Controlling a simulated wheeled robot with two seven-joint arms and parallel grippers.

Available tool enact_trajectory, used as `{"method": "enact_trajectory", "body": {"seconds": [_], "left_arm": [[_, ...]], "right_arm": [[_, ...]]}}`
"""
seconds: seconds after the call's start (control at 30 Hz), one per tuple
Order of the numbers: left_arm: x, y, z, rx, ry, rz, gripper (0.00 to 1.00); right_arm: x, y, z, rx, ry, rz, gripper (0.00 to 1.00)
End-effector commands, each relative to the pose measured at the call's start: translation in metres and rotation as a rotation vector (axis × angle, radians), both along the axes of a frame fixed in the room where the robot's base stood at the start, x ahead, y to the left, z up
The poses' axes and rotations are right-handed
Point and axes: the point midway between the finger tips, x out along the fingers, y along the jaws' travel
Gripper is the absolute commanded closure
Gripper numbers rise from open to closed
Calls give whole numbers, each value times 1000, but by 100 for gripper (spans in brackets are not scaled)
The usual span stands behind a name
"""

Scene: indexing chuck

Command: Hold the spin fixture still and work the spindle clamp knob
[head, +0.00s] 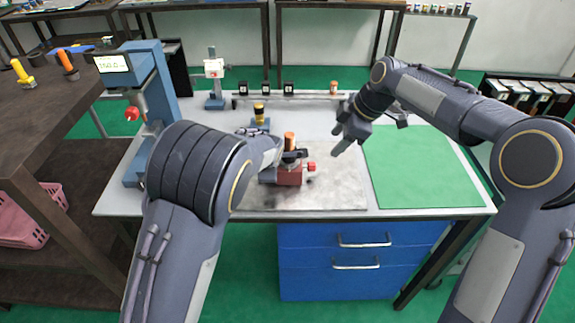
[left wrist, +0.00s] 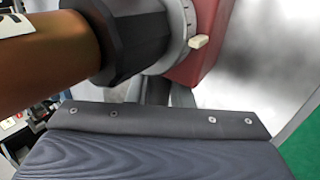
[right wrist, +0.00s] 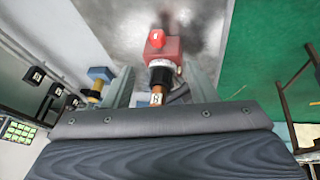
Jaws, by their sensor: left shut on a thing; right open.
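The spin fixture (head: 289,176) stands on the grey metal plate, with a red body, a black chuck and an orange-brown cylinder upright in it. A small red knob (head: 311,166) sticks out from its right side; it also shows in the right wrist view (right wrist: 156,39). My left gripper (head: 273,170) is at the fixture's left side, shut on it; the arm hides part of the contact. The left wrist view shows the black chuck (left wrist: 135,40) close up, with a pale tab (left wrist: 199,42) beside it. My right gripper (head: 343,140) is open and empty, above and right of the fixture, apart from it.
The metal plate (head: 335,195) has bare room around the fixture. A green mat (head: 420,165) lies clear at the right. A blue stand with a yellow-black piece (head: 260,118) is behind the fixture. A blue press with a display (head: 150,85) stands at the left.

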Motion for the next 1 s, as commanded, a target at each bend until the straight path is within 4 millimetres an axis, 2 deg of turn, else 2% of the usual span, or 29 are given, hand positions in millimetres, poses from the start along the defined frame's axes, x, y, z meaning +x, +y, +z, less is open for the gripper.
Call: {"method": "enact_trajectory", "body": {"seconds": [0.2,0.5,1.0], "left_arm": [[0,0,-1,1,2,1,100],[0,0,-1,1,2,1,100],[0,0,-1,1,2,1,100]], "right_arm": [[-36,-21,20,71,78,-309,48],[-89,-45,36,197,191,-733,48],[-182,-71,37,476,413,-1416,48]]}}
